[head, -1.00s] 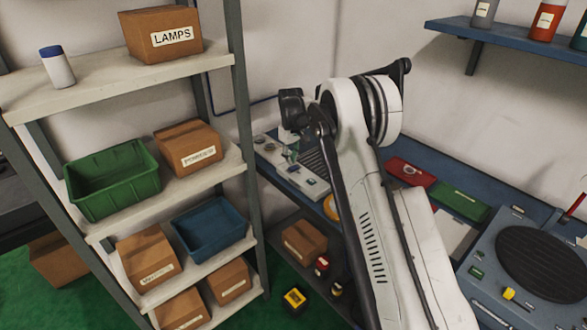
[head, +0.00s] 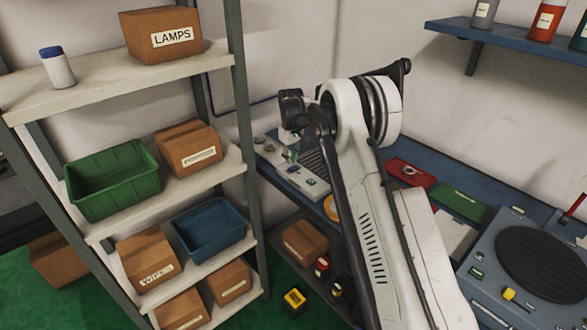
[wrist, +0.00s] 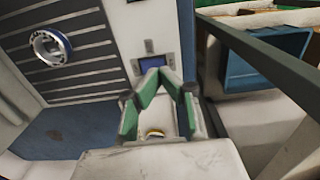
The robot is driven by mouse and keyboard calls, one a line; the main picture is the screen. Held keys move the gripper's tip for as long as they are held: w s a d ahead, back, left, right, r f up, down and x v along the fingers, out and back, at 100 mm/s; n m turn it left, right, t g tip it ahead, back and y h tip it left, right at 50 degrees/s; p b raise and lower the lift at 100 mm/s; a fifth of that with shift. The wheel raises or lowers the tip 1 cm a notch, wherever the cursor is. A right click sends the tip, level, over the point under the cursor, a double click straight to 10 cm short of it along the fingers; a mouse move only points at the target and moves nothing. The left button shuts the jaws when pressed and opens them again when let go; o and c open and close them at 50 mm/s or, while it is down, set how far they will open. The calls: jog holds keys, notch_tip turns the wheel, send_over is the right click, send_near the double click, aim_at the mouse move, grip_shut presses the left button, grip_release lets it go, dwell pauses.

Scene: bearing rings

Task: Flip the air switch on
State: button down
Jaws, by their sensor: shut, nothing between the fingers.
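A pale control panel (head: 312,186) lies along the bench edge in the head view, and part of it shows in the wrist view (wrist: 128,22). A small dark-blue square fitting (wrist: 152,62) on it, with a small grey piece above, appears to be the air switch. Its on or off position cannot be told. My gripper (wrist: 160,72) has green-sided fingers, shut and empty, with the tips meeting at the lower edge of the blue fitting. Contact cannot be told. In the head view my gripper (head: 291,156) points down over the panel, and the switch is not clear there.
A dark slotted rack (wrist: 82,32) with a bearing ring (wrist: 51,47) lies beside the panel. The shelf unit (head: 245,150) stands close on the left. A red tray (head: 411,172) and a green tray (head: 460,202) lie farther right on the bench.

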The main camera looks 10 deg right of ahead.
aim_at(291, 169)
jog(key=shift+f+b, duration=0.95)
jog(key=shift+f, duration=0.4)
dwell(0.8)
jog(key=shift+r+p, duration=0.95)
jog(key=shift+r, duration=2.55)
jog(key=shift+r, duration=0.1)
jog(key=s+r+m+t, duration=0.3)
jog(key=s+r, duration=1.9)
jog(key=r, duration=0.1)
jog(key=s+f+m+t, duration=0.1)
jog(key=s+f+t, duration=0.1)
jog(key=s, duration=1.3)
jog(key=s+f+m+t, duration=0.1)
jog(key=s+f+t, duration=0.1)
jog(key=s, duration=1.3)
jog(key=shift+f+m, duration=0.3)
jog(key=shift+f, duration=0.2)
